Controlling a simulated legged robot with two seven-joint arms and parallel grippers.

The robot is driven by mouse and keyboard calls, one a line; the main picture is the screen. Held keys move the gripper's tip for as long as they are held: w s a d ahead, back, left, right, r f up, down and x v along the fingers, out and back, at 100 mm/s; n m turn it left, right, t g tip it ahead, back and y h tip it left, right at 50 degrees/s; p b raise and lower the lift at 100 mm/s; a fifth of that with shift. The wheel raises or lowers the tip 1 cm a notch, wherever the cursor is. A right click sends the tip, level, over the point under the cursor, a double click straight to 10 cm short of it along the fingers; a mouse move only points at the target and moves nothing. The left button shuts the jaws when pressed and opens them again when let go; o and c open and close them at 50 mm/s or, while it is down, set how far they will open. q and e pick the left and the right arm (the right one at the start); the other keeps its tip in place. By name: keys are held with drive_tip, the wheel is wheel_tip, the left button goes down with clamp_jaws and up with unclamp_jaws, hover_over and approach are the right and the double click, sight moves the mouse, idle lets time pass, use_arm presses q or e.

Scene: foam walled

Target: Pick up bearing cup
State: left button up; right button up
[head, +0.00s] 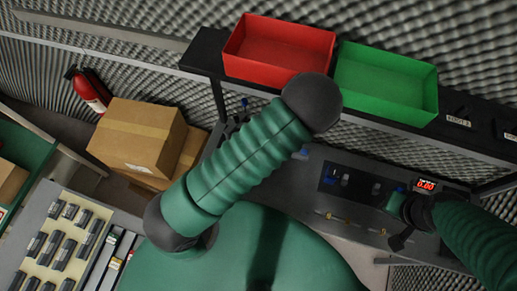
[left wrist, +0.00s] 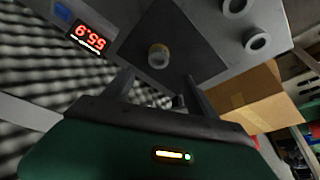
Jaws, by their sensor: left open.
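In the left wrist view, a small ring-shaped cup (left wrist: 158,56), grey with a tan inside, sits on a dark square plate (left wrist: 190,45). It looks like the bearing cup. My left gripper (left wrist: 160,78) is open, its two fingers pointing at the plate, with the cup just beyond and between the fingertips. Nothing shows between the fingers. In the head view my own green arm hides the left gripper and the cup. My right gripper (head: 402,238) is at the right of the head view, dark and small; its jaw state is unclear.
A red bin (head: 280,50) and a green bin (head: 387,82) stand on the shelf. Cardboard boxes (head: 138,137) are at left, beside a tray of dark parts (head: 62,235). Two more grey rings (left wrist: 257,40) and a red-digit display (left wrist: 88,38) flank the plate.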

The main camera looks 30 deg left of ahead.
use_arm(q)
drive_tip(key=b+x, duration=0.3)
drive_tip(key=x, duration=0.4)
drive_tip(key=shift+d, duration=0.1)
drive_tip(key=shift+w+f+b, duration=0.15)
drive_tip(key=shift+f+b, duration=0.05)
drive_tip(key=shift+b, duration=0.2)
drive_tip(key=b+x, duration=0.3)
drive_tip(key=x, duration=0.2)
drive_tip(key=shift+b, duration=0.35)
drive_tip(key=shift+d+r, duration=0.1)
drive_tip(key=shift+d, duration=0.05)
drive_tip(key=shift+c, duration=0.4)
drive_tip(key=c, duration=1)
clamp_jaws()
use_arm(e)
drive_tip(key=s+x, duration=0.2)
drive_tip(key=x, duration=0.7)
drive_tip(key=shift+f, duration=0.15)
